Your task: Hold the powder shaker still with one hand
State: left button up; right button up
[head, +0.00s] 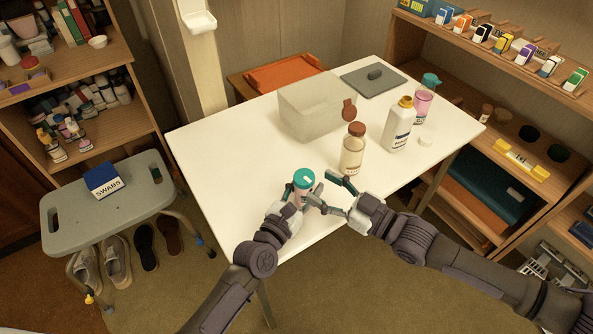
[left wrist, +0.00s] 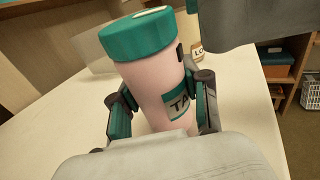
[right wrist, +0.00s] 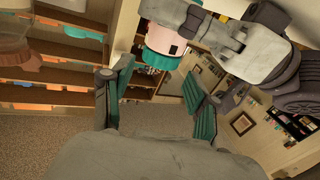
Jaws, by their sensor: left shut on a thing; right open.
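The powder shaker (head: 303,187) is a pink cylinder with a teal cap, near the front edge of the white table (head: 230,165). In the left wrist view the shaker (left wrist: 155,92) stands between the pads, slightly tilted in the picture, with a partly hidden label reading "TA". My left gripper (head: 299,197) is shut around its body. My right gripper (head: 323,190) is open and empty, just right of the shaker with its fingers towards it. The right wrist view shows the shaker's teal cap (right wrist: 160,59) beyond the open fingers (right wrist: 156,80).
A brown-capped bottle (head: 352,155), a yellow-capped white bottle (head: 398,130) and a blue-capped pink bottle (head: 423,106) stand behind to the right. A stool (head: 65,212) holds a swabs box (head: 103,181). The table's left part is clear.

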aim_at(296, 172)
jog(key=x, duration=0.8)
jog(key=shift+a, duration=0.1)
jog(key=c, duration=1)
jog(key=shift+c, duration=0.2)
